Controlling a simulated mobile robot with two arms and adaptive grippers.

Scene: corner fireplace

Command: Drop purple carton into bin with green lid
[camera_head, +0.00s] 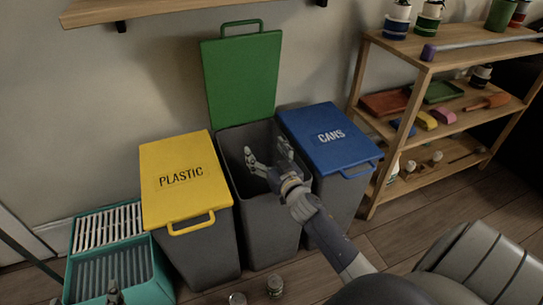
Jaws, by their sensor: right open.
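The bin with the green lid (240,75) stands between two other bins, its lid raised upright against the wall. Its grey body (265,225) has a dark opening at the top. My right gripper (266,150) is over this opening, fingers spread wide, with nothing seen between them. I see no purple carton; the gripper and the shadow hide much of the bin's inside. A small grey tip, which looks like my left gripper (113,292), shows at the bottom left edge; too little is visible to tell its state.
A yellow-lidded PLASTIC bin (185,182) stands left and a blue-lidded CANS bin (325,140) right, both closed. A teal crate (110,240) is far left. Cans (275,285) lie on the floor in front. A wooden shelf (425,70) with pots and tools stands right.

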